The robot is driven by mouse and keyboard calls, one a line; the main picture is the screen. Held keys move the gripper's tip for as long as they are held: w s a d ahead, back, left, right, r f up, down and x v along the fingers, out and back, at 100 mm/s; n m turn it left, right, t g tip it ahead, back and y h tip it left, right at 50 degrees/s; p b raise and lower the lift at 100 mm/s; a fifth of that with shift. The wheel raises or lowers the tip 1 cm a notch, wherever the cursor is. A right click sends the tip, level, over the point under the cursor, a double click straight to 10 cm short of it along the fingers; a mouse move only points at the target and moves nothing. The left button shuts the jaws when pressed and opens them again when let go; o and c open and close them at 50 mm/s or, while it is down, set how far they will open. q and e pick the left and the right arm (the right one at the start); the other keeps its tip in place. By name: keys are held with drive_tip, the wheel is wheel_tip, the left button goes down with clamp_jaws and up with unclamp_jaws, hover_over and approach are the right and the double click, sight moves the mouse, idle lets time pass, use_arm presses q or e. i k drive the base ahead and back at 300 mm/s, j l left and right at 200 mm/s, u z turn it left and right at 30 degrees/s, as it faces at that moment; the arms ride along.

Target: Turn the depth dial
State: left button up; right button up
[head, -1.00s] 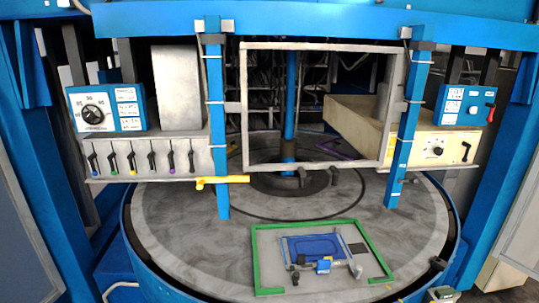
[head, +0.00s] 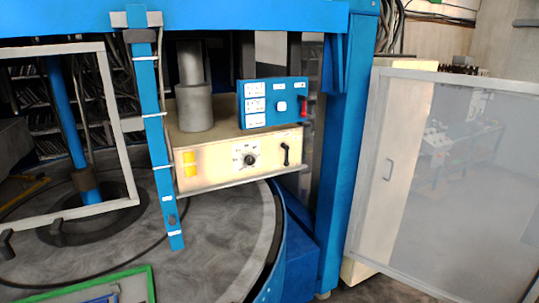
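Neither of my grippers is in view.
A black lever (head: 286,154) is right of the dial. Above is a blue box (head: 270,90) with a white knob (head: 282,106) and red handle (head: 303,107). A blue post (head: 151,130) stands left of the cream box, above the round grey table (head: 215,225). A grey-framed clear panel (head: 440,180) stands right.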

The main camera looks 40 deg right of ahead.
sight(250, 160)
drive_tip(key=l+u, duration=0.15)
drive_tip(key=l, duration=0.6)
drive_tip(key=l+u, duration=0.15)
drive_tip(key=l, duration=0.6)
drive_tip(key=k+l+u, duration=0.15)
drive_tip(key=l, duration=0.55)
drive_tip(key=l+u, duration=0.15)
drive_tip(key=l, duration=0.6)
